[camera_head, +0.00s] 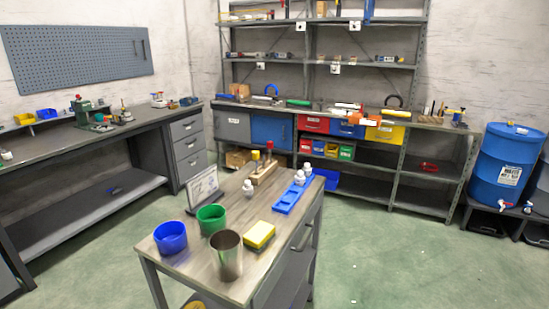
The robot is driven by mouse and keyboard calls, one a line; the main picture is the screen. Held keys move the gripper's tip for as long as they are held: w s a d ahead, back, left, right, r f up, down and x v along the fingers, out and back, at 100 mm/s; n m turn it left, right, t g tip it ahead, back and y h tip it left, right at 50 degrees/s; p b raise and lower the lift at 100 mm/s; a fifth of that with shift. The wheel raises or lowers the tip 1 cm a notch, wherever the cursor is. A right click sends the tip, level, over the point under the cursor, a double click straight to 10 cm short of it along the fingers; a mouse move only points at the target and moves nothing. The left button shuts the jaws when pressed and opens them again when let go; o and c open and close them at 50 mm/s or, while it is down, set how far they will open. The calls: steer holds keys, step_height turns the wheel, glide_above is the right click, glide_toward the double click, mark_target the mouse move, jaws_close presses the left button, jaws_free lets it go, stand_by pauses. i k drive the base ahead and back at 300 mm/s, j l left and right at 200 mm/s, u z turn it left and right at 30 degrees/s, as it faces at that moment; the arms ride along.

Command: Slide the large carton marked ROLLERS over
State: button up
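I cannot make out a large carton marked ROLLERS in the head view. Brown boxes (238,158) sit low under the rear bench, partly hidden behind the front table, and no marking on them is readable. My gripper is not in view.
A front table (190,275) holds a blue cup (171,238), green cup (211,218), metal cup (226,256), yellow block (259,234) and blue tray (293,196). A workbench (90,136) stands left, shelving (425,150) behind, a blue drum (505,165) right. Green floor (410,255) is open at right.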

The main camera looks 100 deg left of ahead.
mark_target(237, 158)
steer(key=u, duration=3.35)
steer(key=i+j+u, duration=0.7)
steer(key=i+u, duration=0.2)
steer(key=u, duration=0.2)
steer(key=i+j+u, duration=0.1)
steer(key=i, duration=0.3)
steer(key=i+j, duration=0.15)
steer(key=i, duration=0.3)
steer(key=i+l+z, duration=0.15)
steer(key=i+z, duration=0.75)
steer(key=i+j+z, duration=0.2)
steer(key=i+z, duration=0.25)
steer(key=i+l+z, duration=0.15)
steer(key=i+z, duration=0.2)
steer(key=i, duration=0.55)
steer(key=i+z, duration=0.35)
steer(key=i, duration=0.55)
steer(key=i+l+u, duration=0.1)
steer(key=i+u, duration=0.3)
steer(key=i, duration=0.2)
steer(key=i+l+u, duration=0.35)
steer(key=i, duration=0.25)
steer(key=i+l+u, duration=0.4)
steer(key=i+l, duration=0.05)
steer(key=i, duration=0.1)
